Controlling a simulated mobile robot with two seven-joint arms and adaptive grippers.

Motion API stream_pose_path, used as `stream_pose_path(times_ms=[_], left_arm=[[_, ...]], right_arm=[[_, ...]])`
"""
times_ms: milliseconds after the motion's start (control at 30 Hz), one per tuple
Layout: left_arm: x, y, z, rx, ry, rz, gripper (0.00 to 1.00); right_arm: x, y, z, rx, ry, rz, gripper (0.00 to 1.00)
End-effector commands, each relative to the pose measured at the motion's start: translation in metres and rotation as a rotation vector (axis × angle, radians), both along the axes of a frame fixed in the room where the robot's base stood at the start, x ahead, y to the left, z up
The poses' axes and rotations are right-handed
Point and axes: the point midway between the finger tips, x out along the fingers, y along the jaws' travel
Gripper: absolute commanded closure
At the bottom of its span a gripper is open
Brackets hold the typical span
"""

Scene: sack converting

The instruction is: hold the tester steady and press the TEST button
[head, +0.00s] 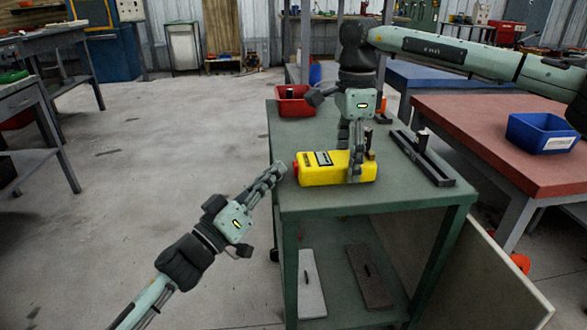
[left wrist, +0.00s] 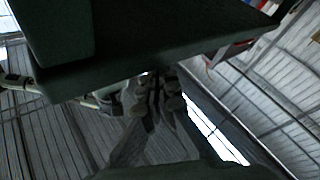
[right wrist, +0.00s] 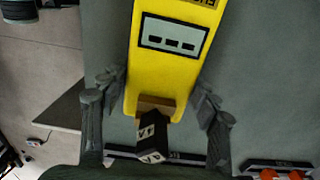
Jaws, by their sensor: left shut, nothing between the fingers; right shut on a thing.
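The yellow tester (head: 335,167) lies on the green cart top (head: 300,205), with a red button-like end (head: 296,168) facing left. A grey panel with dark marks shows on its upper face (right wrist: 172,36). My right gripper (head: 356,172) comes down from above and is shut on the tester's body near its right end. In the right wrist view its fingers (right wrist: 158,90) lie on both sides of the tester. My left gripper (head: 276,172) is shut and empty, its tips just left of the red end, apparently with a small gap. The left wrist view (left wrist: 157,98) does not show the tester clearly.
A dark rail-like fixture (head: 422,158) lies on the cart right of the tester. A red bin (head: 294,101) stands at its far left corner. A red-topped table (head: 490,140) with a blue bin (head: 541,133) stands at right. Open floor lies left of the cart.

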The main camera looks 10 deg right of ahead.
Motion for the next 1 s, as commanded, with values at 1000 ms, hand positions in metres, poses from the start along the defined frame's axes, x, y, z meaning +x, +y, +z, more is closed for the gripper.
stream_pose_path(times_ms=[1000], left_arm=[[0.0001,-0.0097,0.0001,0.000,0.000,0.000,1.00]], right_arm=[[0.0002,-0.0002,0.0003,0.000,-0.001,0.000,0.79]])
